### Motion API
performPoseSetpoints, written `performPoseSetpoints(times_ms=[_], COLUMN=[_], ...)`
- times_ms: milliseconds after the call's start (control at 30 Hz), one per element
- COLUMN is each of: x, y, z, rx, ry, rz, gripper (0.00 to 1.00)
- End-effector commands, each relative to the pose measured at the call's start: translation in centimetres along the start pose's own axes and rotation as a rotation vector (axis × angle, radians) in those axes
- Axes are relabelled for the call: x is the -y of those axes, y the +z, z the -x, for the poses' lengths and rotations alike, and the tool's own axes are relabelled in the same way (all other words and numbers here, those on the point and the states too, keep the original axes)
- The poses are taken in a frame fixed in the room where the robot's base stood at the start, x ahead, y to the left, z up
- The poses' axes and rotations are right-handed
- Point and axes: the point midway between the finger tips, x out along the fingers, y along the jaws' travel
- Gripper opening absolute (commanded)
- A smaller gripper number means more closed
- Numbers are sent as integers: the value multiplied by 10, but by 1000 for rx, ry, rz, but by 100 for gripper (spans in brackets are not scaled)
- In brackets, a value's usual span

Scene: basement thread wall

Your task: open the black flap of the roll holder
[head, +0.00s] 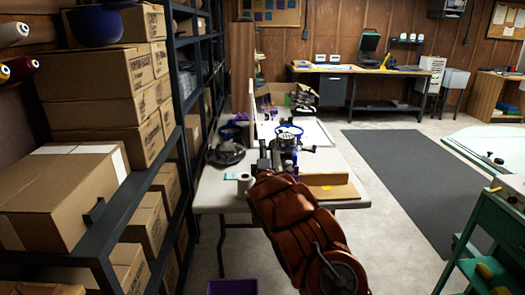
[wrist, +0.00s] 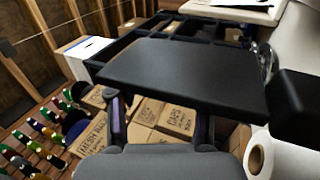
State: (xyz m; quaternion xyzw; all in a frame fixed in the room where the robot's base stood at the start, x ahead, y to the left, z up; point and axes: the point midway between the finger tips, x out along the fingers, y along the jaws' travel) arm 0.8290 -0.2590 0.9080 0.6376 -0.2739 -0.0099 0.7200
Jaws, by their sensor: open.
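A wide flat black panel (wrist: 185,72), which looks like the black flap, fills the middle of the wrist view, close and tilted. My gripper (wrist: 160,112) is open below it, one finger toward each side. Its fingertips end at the panel's lower edge; I cannot tell whether they touch it or reach under it. I cannot make out the rest of the roll holder. A white roll with a brown core (wrist: 256,160) lies at the lower right. In the head view, my arm reaches over the white table, and the flap and fingertips cannot be made out.
A dark shelf of cardboard boxes (head: 100,70) stands close along the left. The white table (head: 216,194) carries a small white roll (head: 244,185), a dark round device (head: 228,150) and a wooden board (head: 328,192). A dark floor mat (head: 408,175) to the right is clear.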

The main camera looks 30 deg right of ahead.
Motion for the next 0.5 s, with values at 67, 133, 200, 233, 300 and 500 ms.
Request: performPoseSetpoints(times_ms=[67, 133, 200, 233, 300, 500], x=[0, 0, 0, 0, 0, 0], y=[0, 0, 0, -1, -1, -1], z=[1, 3, 7, 9, 15, 38], rx=[0, 0, 0, 0, -1, -2], ry=[0, -1, -2, -1, 1, -2], rz=[0, 0, 1, 1, 0, 1], gripper=[50, 50, 50, 50, 50, 50])
